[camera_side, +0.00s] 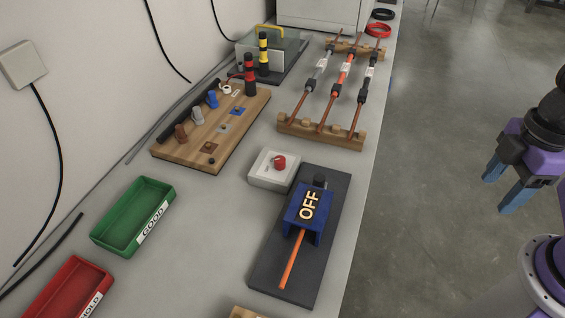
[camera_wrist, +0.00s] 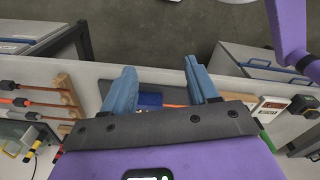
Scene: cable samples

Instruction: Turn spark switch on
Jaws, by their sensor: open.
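A small white box with a red knob (camera_side: 279,162) sits on the bench. Just in front of it is a blue block (camera_side: 309,206) marked "OFF", with an orange rod (camera_side: 292,260), on a dark base plate (camera_side: 263,262). No label clearly names either as the spark switch. My gripper (camera_side: 503,190) has its two blue fingers apart and empty. In the side view it is right of the bench, clear of everything on it. In the wrist view the blue block (camera_wrist: 149,99) shows partly between the fingers (camera_wrist: 160,78); the red knob cannot be made out there.
Green (camera_side: 130,218) and red (camera_side: 70,290) trays lie on the left. Behind are a wooden board with pegs (camera_side: 180,150), a rack of cables (camera_side: 320,134) and a clear box with a yellow handle (camera_side: 268,32). Open floor (camera_side: 430,220) lies right of the bench.

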